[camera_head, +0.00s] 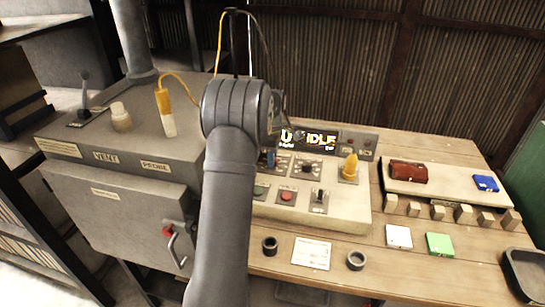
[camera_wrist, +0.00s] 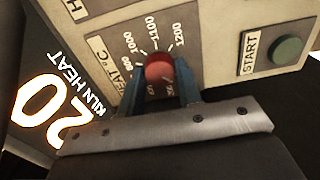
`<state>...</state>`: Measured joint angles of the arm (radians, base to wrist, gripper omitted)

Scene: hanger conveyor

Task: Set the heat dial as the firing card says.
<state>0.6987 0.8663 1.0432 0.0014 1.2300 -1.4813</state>
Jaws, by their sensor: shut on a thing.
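My gripper (camera_wrist: 159,82) is shut on the red heat dial (camera_wrist: 159,68), with one blue finger on each side. The scale around the dial is labelled "HEAT °C", and 1000, 1100 and 1200 can be read on it. I cannot tell which mark the dial points to. A display (camera_wrist: 55,105) reads "20" and "KILN HEAT". In the head view my arm hides the dial, and only a bit of my gripper (camera_head: 268,158) shows over the control panel (camera_head: 335,214). A white card (camera_head: 311,253), perhaps the firing card, lies on the bench; its text is too small to read.
The green START button (camera_wrist: 288,50) is right of the dial in the wrist view. In the head view a yellow knob (camera_head: 350,167), a toggle switch (camera_head: 319,197) and a red button (camera_head: 286,196) are on the panel.

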